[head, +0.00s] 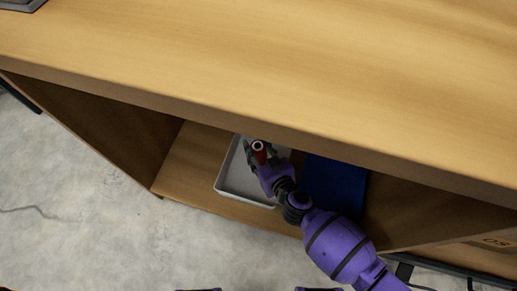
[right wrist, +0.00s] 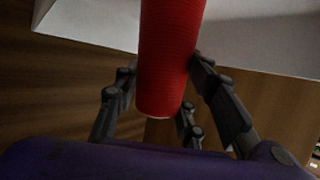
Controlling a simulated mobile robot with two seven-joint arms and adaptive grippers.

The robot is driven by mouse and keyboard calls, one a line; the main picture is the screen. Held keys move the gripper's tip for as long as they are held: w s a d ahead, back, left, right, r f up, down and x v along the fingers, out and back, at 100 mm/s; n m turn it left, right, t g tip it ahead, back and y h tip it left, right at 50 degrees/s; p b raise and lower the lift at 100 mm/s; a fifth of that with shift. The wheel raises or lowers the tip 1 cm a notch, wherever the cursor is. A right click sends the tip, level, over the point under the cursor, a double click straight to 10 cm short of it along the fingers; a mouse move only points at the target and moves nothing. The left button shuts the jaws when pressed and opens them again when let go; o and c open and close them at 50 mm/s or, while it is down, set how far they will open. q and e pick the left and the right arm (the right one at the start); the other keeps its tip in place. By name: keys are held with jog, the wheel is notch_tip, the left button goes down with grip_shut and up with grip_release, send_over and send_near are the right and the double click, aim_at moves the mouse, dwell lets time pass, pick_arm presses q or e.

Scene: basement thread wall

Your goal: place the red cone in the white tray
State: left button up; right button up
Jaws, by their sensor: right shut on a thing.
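The red cone (head: 261,157) is held in my right gripper (head: 256,151), over the white tray (head: 231,184) inside the shelf opening. I cannot tell whether the cone touches the tray. My left gripper is not in view.
A blue flat thing (head: 335,188) lies on the shelf to the right of the tray. The wide wooden top (head: 270,70) overhangs the opening, and its front edge is close to my right gripper. A wooden side panel (head: 110,130) bounds the left. Open floor (head: 90,210) lies in front.

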jog(key=o, duration=0.9)
jog(key=shift+f, duration=0.1)
jog(key=shift+o, duration=1.4)
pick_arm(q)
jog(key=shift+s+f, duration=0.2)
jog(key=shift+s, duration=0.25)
pick_arm(e)
jog(key=shift+o, duration=0.4)
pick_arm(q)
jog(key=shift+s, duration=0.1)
pick_arm(e)
jog(key=shift+r, duration=0.25)
pick_arm(q)
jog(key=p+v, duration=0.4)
jog(key=p, duration=0.1)
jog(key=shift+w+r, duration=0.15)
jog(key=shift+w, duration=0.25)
pick_arm(e)
jog(key=v, duration=1.2)
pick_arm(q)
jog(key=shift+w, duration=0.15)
